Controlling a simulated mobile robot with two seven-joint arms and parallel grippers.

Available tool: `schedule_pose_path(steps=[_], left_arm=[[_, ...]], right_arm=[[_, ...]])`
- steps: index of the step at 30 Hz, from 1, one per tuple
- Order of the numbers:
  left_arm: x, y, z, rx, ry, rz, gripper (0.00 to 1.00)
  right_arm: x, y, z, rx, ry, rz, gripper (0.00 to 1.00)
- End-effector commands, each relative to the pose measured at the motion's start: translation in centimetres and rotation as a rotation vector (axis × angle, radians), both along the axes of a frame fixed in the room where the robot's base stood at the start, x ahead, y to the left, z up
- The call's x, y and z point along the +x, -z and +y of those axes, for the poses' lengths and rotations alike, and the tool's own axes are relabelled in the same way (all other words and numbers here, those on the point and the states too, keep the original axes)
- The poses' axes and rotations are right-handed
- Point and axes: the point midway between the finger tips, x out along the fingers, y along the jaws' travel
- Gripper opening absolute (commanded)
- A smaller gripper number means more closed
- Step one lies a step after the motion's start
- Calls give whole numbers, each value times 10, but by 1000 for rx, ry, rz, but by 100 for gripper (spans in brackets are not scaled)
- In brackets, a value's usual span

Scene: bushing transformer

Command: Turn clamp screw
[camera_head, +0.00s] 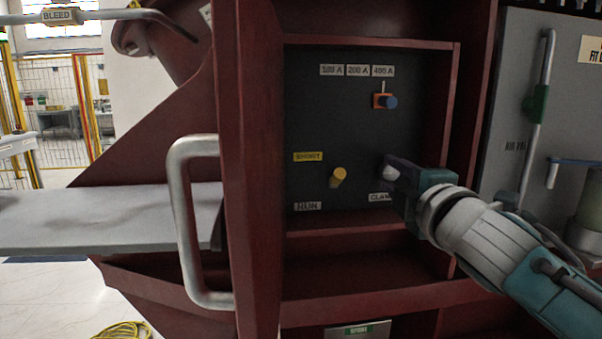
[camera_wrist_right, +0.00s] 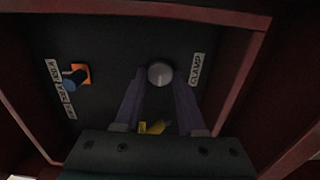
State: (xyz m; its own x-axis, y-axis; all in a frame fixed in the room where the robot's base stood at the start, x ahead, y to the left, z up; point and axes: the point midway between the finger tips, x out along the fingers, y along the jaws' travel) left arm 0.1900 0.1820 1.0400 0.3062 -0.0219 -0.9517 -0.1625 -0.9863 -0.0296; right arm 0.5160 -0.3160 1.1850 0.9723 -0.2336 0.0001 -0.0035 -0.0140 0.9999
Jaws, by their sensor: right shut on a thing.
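The clamp screw is a round, pale grey knob (camera_head: 389,173) on the dark panel (camera_head: 345,125), beside a partly covered "CLAMP" label (camera_head: 379,197). My right gripper (camera_head: 393,168) reaches in from the right and is at the knob. In the right wrist view, the knob (camera_wrist_right: 160,74) sits between the tips of the two purple fingers of my right gripper (camera_wrist_right: 160,80), next to the "CLAMP" label (camera_wrist_right: 197,70). The gripper is shut on it. My left gripper is not in view.
A yellow knob (camera_head: 338,177) is left of the clamp screw, and a blue knob on an orange base (camera_head: 386,101) is above it. Red frame walls (camera_head: 450,110) surround the recess. A grey handle (camera_head: 180,220) stands out at the left, near a grey shelf (camera_head: 110,215).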

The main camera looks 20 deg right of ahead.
Motion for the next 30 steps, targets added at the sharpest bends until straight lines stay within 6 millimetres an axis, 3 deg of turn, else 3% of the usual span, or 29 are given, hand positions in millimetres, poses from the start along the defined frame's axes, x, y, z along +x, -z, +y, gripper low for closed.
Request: schedule_pose_path(steps=[15,30], left_arm=[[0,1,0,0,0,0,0],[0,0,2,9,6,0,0]], right_arm=[[0,2,-1,-422,1,103,0],[0,2,-1,-574,1,140,0]])
